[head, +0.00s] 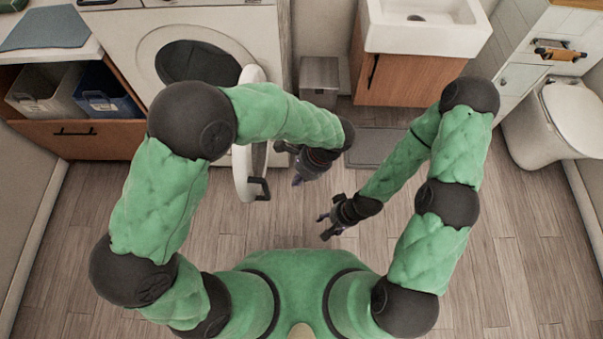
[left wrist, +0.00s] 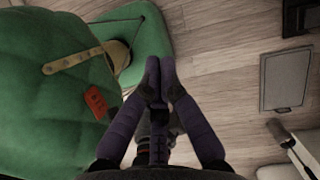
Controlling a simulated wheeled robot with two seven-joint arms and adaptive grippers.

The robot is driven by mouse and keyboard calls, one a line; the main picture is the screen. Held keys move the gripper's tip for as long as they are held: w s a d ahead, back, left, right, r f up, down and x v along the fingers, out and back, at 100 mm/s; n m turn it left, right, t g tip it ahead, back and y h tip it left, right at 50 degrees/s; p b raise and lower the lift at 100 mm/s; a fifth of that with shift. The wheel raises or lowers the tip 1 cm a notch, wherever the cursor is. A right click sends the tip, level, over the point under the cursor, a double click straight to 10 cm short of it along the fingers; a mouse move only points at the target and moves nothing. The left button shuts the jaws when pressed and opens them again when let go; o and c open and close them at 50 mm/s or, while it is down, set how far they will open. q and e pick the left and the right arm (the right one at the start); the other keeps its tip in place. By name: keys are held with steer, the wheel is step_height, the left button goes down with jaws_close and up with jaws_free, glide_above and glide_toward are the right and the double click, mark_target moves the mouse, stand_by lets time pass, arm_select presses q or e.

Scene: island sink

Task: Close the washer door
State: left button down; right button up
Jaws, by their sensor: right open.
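The white washer (head: 121,38) stands at the back left of the head view, its round dark opening (head: 190,62) uncovered. Its round door (head: 242,178) stands open, swung out toward me and seen nearly edge-on. My left arm crosses in front of the door and hides its middle. A dark handle (head: 260,188) is on the door's near end. My left gripper (head: 298,181) is right of the door, apart from the handle. In the left wrist view its fingertips (left wrist: 159,70) are together with nothing between them. My right gripper (head: 323,226) is open and empty, lower and further right.
A grey bin (head: 320,78) stands right of the washer, beside a sink cabinet (head: 410,80). A grey mat (head: 372,148) lies on the floor. A toilet (head: 560,125) is at the right. Wooden floor is clear around my body.

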arm_select(q)
steer(key=a+f+b, duration=0.3)
steer(key=a+f, duration=0.1)
steer(key=a, duration=0.1)
steer(key=shift+s+a, duration=0.3)
steer(key=shift+s, duration=0.05)
